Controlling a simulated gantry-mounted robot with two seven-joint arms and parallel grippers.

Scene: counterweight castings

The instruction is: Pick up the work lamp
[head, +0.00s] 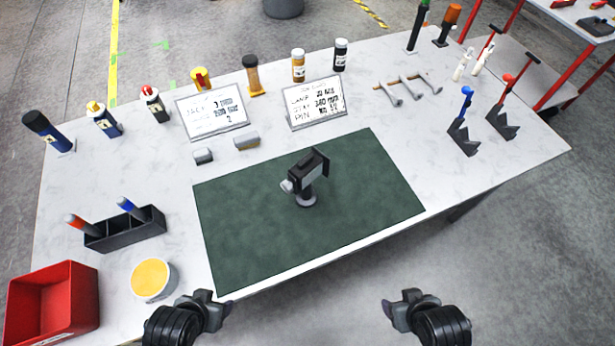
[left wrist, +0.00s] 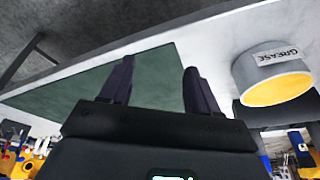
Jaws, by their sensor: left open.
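The work lamp (head: 309,172) stands upright on the green mat (head: 245,230), a dark lamp head above a small round grey base. It does not show in the left wrist view. My left gripper (head: 222,305) is at the near edge of the bench, left of the lamp and well apart from it. In the left wrist view its two fingers (left wrist: 160,82) are spread with nothing between them. My right gripper (head: 392,308) is off the near edge, right of the lamp, and touches nothing; its finger gap cannot be made out.
A grease tub (head: 151,281) stands close to my left gripper, with a red bin (head: 55,303) and a black holder (head: 126,229) beyond. Two sign plates (head: 213,117), bottles, wrenches (head: 408,88) and dark stands (head: 464,138) line the back and right. The mat around the lamp is clear.

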